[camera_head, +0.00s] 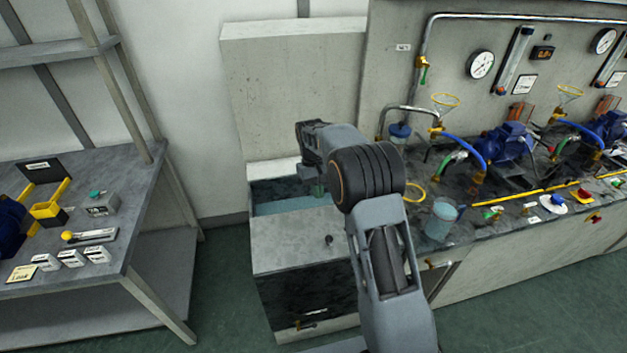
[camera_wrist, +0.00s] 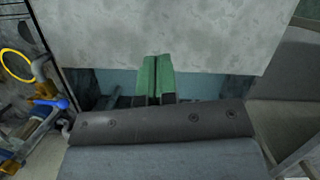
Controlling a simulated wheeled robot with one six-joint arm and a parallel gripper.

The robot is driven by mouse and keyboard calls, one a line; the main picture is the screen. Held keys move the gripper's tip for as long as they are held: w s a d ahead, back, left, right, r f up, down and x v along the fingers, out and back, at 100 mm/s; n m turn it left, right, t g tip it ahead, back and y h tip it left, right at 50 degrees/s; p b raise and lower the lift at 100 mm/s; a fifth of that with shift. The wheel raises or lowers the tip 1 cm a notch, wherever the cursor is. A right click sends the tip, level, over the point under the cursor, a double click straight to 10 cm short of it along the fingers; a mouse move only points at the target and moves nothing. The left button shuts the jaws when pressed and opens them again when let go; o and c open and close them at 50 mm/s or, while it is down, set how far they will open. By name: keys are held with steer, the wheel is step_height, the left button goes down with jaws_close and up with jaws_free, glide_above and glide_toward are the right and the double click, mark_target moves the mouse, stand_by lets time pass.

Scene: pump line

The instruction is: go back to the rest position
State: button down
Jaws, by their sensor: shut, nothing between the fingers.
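My gripper shows in the wrist view (camera_wrist: 157,78), with its two green fingertips pressed together and nothing between them. In the head view my arm reaches up from the bottom, and its wrist is over the water tank (camera_head: 290,206) at the left end of the pump bench. Only a bit of green fingertip (camera_head: 319,190) shows there, under the wrist. In the wrist view the fingertips overlap the edge of a grey panel (camera_wrist: 215,40), with the bluish tank interior behind them. I cannot tell the exact gap to the tank.
A pump bench (camera_head: 545,222) with blue pumps (camera_head: 503,143), hoses and gauges stands on the right. A clear beaker (camera_head: 440,219) stands close to my arm. A grey table (camera_head: 150,205) with boxes and yellow parts is on the left. Green floor (camera_head: 222,290) lies free between table and tank.

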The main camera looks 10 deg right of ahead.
steer(key=s+r+m+t, duration=0.1)
steer(key=s+r+t, duration=0.2)
steer(key=s, duration=0.9)
steer(key=s+d+r+m+t, duration=0.1)
steer(key=s+r+t, duration=0.3)
steer(key=s, duration=0.9)
steer(key=shift+r+y, duration=0.3)
steer(key=shift+r, duration=1.35)
steer(key=c, duration=1.8)
jaws_free()
steer(key=shift+c, duration=0.2)
